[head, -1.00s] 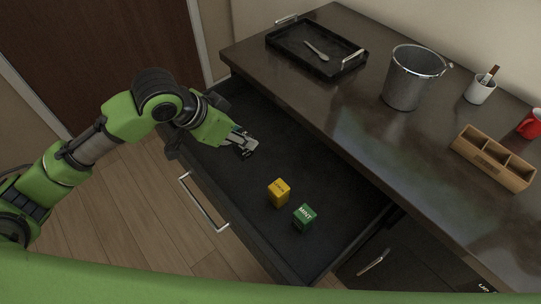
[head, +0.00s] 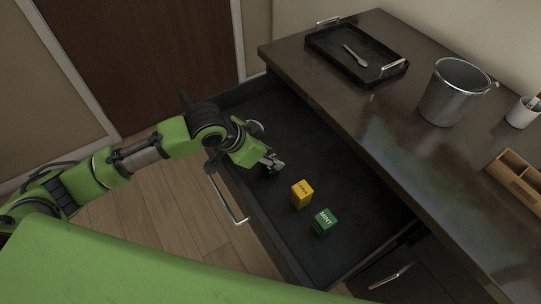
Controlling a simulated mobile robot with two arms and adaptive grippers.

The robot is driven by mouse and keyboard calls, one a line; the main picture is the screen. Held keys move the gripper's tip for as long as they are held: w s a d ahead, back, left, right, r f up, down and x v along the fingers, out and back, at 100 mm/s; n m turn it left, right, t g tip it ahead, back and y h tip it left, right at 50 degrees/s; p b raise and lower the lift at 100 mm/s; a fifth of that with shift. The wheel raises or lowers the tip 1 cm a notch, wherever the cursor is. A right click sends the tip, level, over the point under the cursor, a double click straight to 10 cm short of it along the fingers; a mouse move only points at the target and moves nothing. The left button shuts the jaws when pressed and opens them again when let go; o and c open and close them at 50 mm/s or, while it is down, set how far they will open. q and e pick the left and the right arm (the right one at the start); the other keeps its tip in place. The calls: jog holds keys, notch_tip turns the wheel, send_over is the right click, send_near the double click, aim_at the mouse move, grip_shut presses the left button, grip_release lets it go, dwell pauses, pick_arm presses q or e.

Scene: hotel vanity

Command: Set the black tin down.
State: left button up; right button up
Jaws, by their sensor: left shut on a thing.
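My left gripper (head: 273,165) reaches from the left into the open dark drawer (head: 303,140). It is shut on the black tin, which is hard to make out against the dark drawer floor and the dark fingers. I cannot tell whether the tin touches the drawer floor. A yellow tin (head: 302,194) and a green tin (head: 325,222) marked MINT stand in the drawer, to the right of and nearer than the gripper. My right gripper is not in view.
On the counter (head: 405,125) are a black tray (head: 331,57) with a spoon (head: 355,56), a metal bucket (head: 453,92), a white cup (head: 522,112) and a wooden box (head: 518,183). The counter edge borders the drawer's right side. The drawer floor around the gripper looks clear.

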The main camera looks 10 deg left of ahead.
pick_arm(q)
jog(key=o, duration=1.1)
jog(key=shift+f, duration=0.1)
jog(key=shift+a+r, duration=0.1)
jog(key=shift+r, duration=0.25)
jog(key=v, duration=1.1)
jog(key=shift+s+a+r+p, duration=0.15)
jog(key=shift+s+r+p, duration=0.1)
jog(key=shift+p, duration=0.1)
jog(key=shift+f, duration=0.1)
